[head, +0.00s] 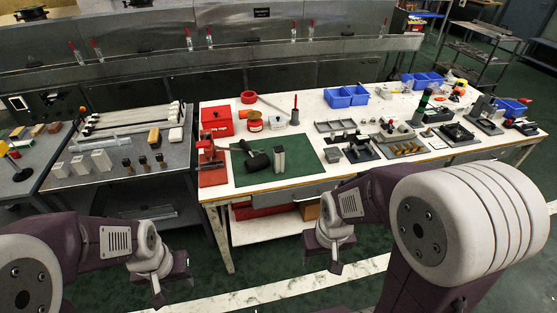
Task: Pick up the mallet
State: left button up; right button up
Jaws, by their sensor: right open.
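The mallet (257,160) has a black head and a short handle. It lies on the green mat (308,171) on the white table, beside an upright light-coloured block (279,160). My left gripper (159,292) hangs low at the lower left, in front of the grey bench and well away from the mallet. Its jaws are too small and dark to read. My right gripper (335,262) is open and empty, hanging in front of the table's front edge, below and right of the mallet.
A red press-like tool (211,165) stands just left of the mat. Red tins (255,122) and a red box (216,121) sit behind it. Grey trays and fixtures (360,150) fill the table to the right. The mat's right part is bare.

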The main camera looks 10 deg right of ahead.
aim_at(254, 164)
jog(key=i+u, duration=0.35)
jog(key=i, duration=0.15)
jog(key=i+l+u, duration=0.15)
jog(key=i+u, duration=0.2)
jog(key=i+l+u, duration=0.35)
jog(key=i, duration=0.2)
